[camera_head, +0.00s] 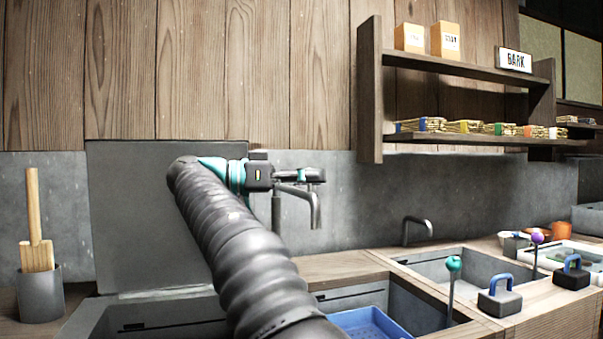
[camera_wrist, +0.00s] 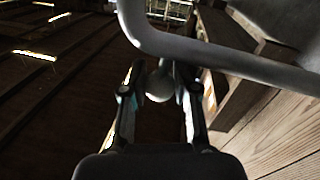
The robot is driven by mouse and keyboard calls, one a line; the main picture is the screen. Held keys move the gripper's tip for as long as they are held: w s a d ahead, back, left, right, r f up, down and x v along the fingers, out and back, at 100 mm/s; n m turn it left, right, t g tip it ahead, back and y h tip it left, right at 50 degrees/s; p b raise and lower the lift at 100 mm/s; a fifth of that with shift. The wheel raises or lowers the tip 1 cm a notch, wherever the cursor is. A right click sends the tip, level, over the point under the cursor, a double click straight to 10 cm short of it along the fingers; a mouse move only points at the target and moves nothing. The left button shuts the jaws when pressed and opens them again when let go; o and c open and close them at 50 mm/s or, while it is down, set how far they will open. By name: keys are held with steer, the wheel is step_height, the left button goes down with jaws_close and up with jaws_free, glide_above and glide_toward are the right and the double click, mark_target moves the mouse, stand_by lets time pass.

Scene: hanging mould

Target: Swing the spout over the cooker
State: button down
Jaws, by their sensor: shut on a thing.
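The spout (camera_head: 316,212) is a grey bent pipe on an upright post, standing against the grey back wall. Its outlet end points down at the right of the post, above the area of the basin with the blue crate. My gripper (camera_head: 313,175) is at the top of the spout. In the wrist view, my gripper (camera_wrist: 159,92) is shut on a pale round knob (camera_wrist: 160,84), and the grey pipe (camera_wrist: 215,58) crosses above the fingers. A grey open-topped unit (camera_head: 150,296) at the lower left may be the cooker; my arm hides part of it.
A blue crate (camera_head: 370,324) sits in the near basin. A second sink (camera_head: 428,268) with its own tap (camera_head: 417,224) lies to the right. A wooden shelf (camera_head: 470,68) hangs above. A grey pot with wooden sticks (camera_head: 40,290) stands at the far left.

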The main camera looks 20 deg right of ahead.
steer(key=shift+a, duration=0.1)
stand_by(0.3)
steer(key=c, duration=0.9)
jaws_free()
steer(key=shift+o, duration=0.2)
